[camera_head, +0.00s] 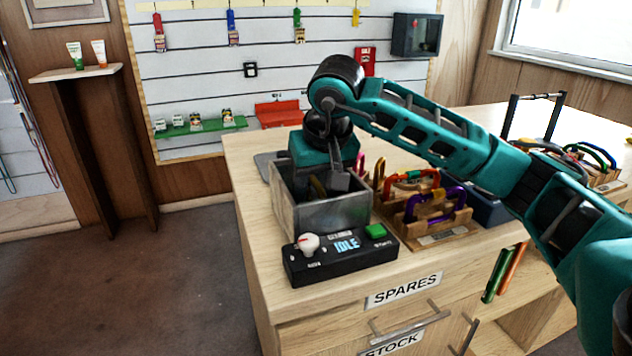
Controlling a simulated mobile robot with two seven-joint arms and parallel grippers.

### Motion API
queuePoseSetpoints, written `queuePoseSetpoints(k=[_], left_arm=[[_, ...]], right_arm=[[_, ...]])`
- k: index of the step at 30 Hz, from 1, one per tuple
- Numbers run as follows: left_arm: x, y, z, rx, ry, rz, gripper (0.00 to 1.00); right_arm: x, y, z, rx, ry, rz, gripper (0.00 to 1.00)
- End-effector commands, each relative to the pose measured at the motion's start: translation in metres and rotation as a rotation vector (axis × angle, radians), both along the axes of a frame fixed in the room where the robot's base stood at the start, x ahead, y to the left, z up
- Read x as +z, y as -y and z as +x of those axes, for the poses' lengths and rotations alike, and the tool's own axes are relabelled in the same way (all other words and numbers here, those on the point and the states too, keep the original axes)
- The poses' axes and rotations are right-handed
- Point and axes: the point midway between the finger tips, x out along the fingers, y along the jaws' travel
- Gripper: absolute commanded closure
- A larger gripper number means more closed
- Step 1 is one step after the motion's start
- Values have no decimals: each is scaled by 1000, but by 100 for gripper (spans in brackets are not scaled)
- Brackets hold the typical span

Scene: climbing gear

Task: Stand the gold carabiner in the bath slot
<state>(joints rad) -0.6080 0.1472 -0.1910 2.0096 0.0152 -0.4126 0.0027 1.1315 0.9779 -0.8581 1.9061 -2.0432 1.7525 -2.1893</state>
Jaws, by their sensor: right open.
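The grey metal bath (322,219) stands on the wooden counter behind a black control box. My right gripper (328,188) reaches down over the bath from above and is open, with its fingers at the opening. The slot itself is hidden. My left gripper is not in view.
The control box (340,264) reads IDLE and has a white knob and a green button. A wooden rack (439,233) with purple, red and other carabiners stands close to the right of the bath. My right arm crosses above the rack. Another rack (604,181) stands far right.

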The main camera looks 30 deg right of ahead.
Motion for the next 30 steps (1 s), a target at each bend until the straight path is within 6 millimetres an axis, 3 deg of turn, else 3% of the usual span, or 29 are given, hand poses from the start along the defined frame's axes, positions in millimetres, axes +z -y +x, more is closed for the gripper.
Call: queuePoseSetpoints(k=[1, 9, 15, 21, 30], left_arm=[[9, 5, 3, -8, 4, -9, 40], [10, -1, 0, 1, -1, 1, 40], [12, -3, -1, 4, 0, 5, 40], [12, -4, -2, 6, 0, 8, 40], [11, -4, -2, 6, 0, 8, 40]], right_arm=[[4, 0, -1, 0, 2, 0, 54], [70, -7, -26, 2, 6, 0, 54], [104, -10, -41, 0, 3, 0, 54], [118, -11, -47, 0, 1, 0, 54], [120, -12, -48, 0, 1, 0, 54]])
